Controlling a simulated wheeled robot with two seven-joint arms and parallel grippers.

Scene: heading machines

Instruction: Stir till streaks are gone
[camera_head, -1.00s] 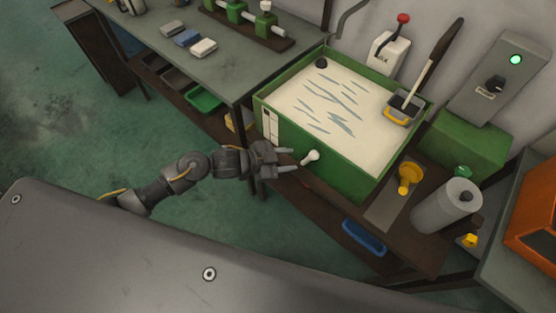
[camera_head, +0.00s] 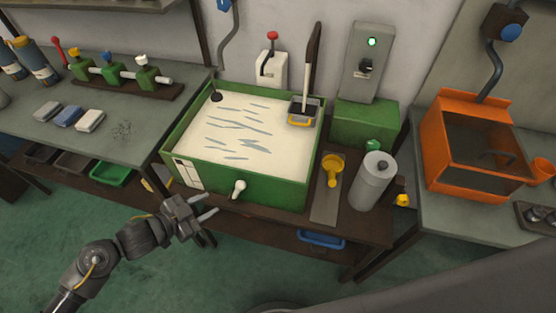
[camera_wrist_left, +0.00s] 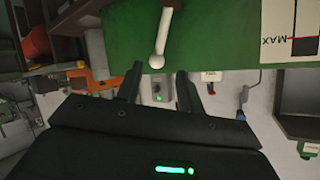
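A green tank (camera_head: 245,190) holds cream liquid (camera_head: 200,125) with several grey-blue streaks (camera_head: 235,122) on it. A white lever with a round knob (camera_head: 240,186) sticks out of the tank's front wall. My left gripper (camera_head: 215,203) is open and empty just left of the knob and in front of the tank. In the left wrist view the knob (camera_wrist_left: 157,62) shows in line with the gap between the spread fingers (camera_wrist_left: 157,78); I cannot tell if they touch it. A dark-handled paddle (camera_head: 312,60) stands in a small yellow-edged holder (camera_head: 301,119) at the tank's back right corner. My right gripper is out of view.
A yellow funnel-like piece (camera_head: 333,170) and a grey cylinder (camera_head: 371,182) stand right of the tank. A control box (camera_head: 365,50) with a green light is behind. A workbench (camera_head: 105,140) lies left, an orange machine (camera_head: 450,140) right. The green floor in front is open.

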